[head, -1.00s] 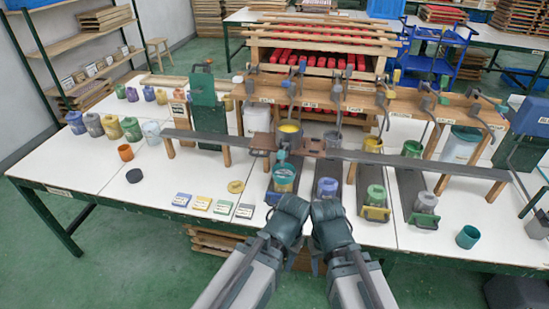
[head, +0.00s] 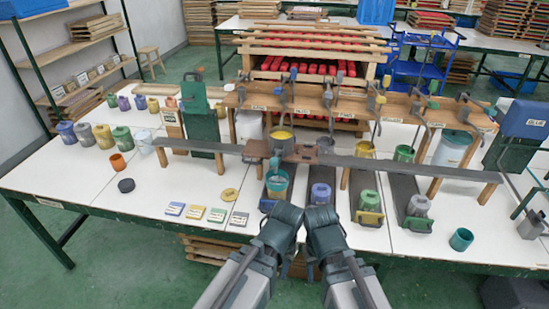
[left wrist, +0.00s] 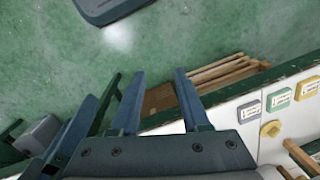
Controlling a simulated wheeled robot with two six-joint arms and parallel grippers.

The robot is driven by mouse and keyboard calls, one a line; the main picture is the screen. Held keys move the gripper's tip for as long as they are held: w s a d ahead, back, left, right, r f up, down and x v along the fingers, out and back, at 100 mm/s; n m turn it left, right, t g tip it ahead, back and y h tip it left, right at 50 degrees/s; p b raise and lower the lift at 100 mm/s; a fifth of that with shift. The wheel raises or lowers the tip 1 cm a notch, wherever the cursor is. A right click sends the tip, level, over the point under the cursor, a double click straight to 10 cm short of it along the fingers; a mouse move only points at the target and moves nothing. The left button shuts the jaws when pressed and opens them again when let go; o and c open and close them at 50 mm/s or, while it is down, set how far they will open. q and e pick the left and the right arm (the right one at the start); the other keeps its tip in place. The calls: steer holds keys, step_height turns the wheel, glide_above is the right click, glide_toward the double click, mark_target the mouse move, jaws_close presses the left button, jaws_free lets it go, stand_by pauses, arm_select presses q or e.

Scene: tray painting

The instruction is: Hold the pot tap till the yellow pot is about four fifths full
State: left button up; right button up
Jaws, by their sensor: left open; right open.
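A grey pot with yellow contents (head: 281,138) stands behind the dark rail, under the wooden tap rack (head: 300,98). A yellow pot-like vessel (head: 365,149) stands further right on the same row. I cannot tell how full either is. Several taps with coloured knobs, one yellow (head: 386,82), line the rack. My left gripper (left wrist: 160,100) is open and empty in the left wrist view, with floor and the table's edge beyond it. My right gripper (head: 316,264) is open at the table's front edge; its fingers are small in the head view. Both grippers are well apart from taps and pots.
A teal cup (head: 277,186) and several lidded jars stand on dark slides in front of the rail. Coloured cards (head: 195,212) lie left of them. An orange cup (head: 118,162) and a black disc (head: 126,185) are further left. A loose teal cup (head: 461,239) stands front right.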

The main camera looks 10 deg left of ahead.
arm_select(q)
steer(key=shift+r, duration=0.1)
steer(key=shift+c, duration=1.2)
steer(key=shift+w+r+p, duration=1.1)
steer(key=shift+r+p, duration=0.05)
steer(key=shift+p, duration=0.1)
steer(key=c, duration=0.5)
steer(key=w+a+r+n+t+h+p, duration=0.1)
steer(key=w+r+t+p, duration=0.2)
steer(key=w+r+p, duration=0.7)
steer(key=shift+w+r+n+p, duration=0.35)
steer(key=shift+w+r, duration=0.35)
steer(key=shift+w, duration=0.25)
steer(key=w+a+r+n+t+p, duration=0.1)
steer(key=w+a+r+t+p, duration=0.2)
steer(key=w+r+p, duration=0.7)
steer(key=shift+w+a+r+n+t+p, duration=0.4)
steer(key=shift+w+a+r, duration=0.3)
steer(key=shift+w+r, duration=1.05)
